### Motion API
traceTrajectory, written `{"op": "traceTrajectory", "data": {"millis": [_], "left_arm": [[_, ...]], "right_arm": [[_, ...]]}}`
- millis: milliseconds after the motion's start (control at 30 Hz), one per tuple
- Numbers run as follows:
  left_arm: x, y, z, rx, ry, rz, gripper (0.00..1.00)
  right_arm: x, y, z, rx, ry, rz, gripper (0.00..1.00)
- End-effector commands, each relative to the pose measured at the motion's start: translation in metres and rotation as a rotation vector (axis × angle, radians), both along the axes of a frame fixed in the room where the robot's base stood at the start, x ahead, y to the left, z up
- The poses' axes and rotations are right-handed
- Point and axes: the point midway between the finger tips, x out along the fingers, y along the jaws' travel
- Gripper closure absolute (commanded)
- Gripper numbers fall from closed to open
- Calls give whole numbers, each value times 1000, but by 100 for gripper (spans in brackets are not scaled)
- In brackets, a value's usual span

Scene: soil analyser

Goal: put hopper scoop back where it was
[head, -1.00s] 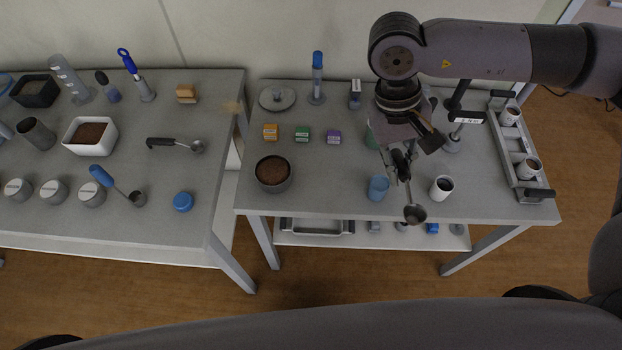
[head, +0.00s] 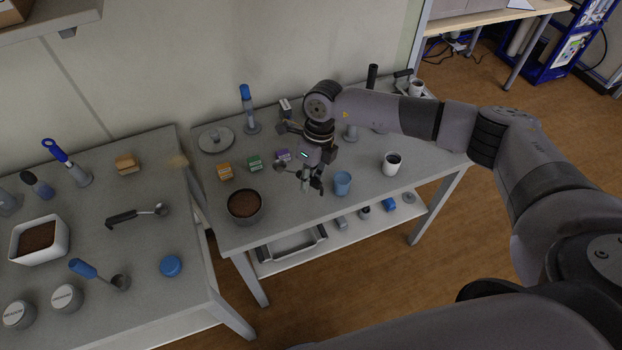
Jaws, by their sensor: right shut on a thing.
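My right gripper (head: 316,180) hangs over the middle of the right table, its fingers pointing down. It is shut on a small dark metal scoop, the hopper scoop (head: 281,167), whose round bowl seems to show just left of the fingers, near the purple box. The gripper hides most of its handle. A black-handled scoop (head: 137,214) and a blue-handled scoop (head: 100,275) lie on the left table (head: 140,245). My left gripper is not in view.
On the right table (head: 300,215), a blue cup (head: 342,183), a white cup (head: 391,163), a soil bowl (head: 244,205) and orange (head: 224,172), green (head: 254,163) and purple (head: 283,155) boxes stand around the gripper. A gap separates the two tables.

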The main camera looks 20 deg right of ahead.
Motion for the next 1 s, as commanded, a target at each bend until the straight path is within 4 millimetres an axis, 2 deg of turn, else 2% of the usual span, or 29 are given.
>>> {"op": "traceTrajectory", "data": {"millis": [100,233,467,1000], "left_arm": [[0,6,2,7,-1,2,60],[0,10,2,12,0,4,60],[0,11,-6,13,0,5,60],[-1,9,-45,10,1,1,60]], "right_arm": [[5,-5,-13,-6,12,-176,100],[7,-7,-20,-8,16,-269,100],[8,-8,-31,-10,18,-286,100],[7,-8,-85,-10,19,-283,100]]}}
